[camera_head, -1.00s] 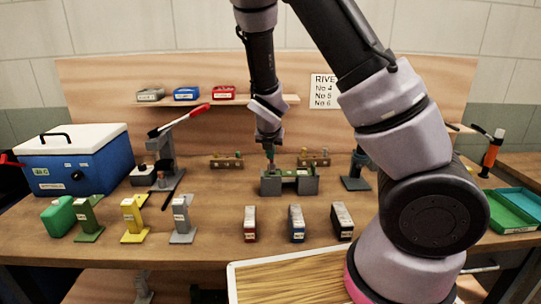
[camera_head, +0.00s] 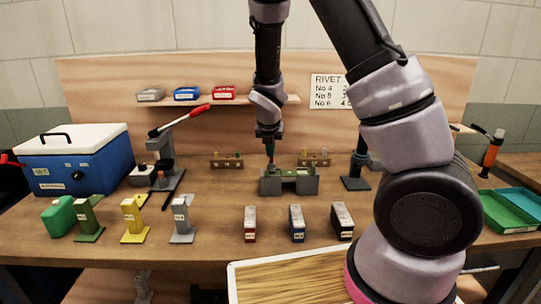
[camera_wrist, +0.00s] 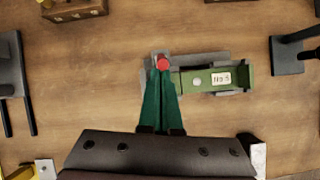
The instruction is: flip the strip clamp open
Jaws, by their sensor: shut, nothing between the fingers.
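The grey strip fixture (camera_head: 270,188) stands mid-bench. In the wrist view, a green strip (camera_wrist: 204,82) labelled No 5 lies along it. A round red knob (camera_wrist: 163,62), apparently the strip clamp's, shows at the fixture's left end. My gripper (camera_head: 270,162) points down above that left end. In the wrist view, its two teal fingers (camera_wrist: 162,74) are shut and empty, with their tips overlapping the knob's near edge. I cannot tell whether they touch it. The fingers hide part of the fixture's left end and of the clamp, so its position is unclear.
A lever tool with a red handle (camera_head: 198,111) stands to the left and a dark stand (camera_head: 356,182) to the right. Wooden racks (camera_head: 227,161) sit behind. Bare bench surrounds the fixture.

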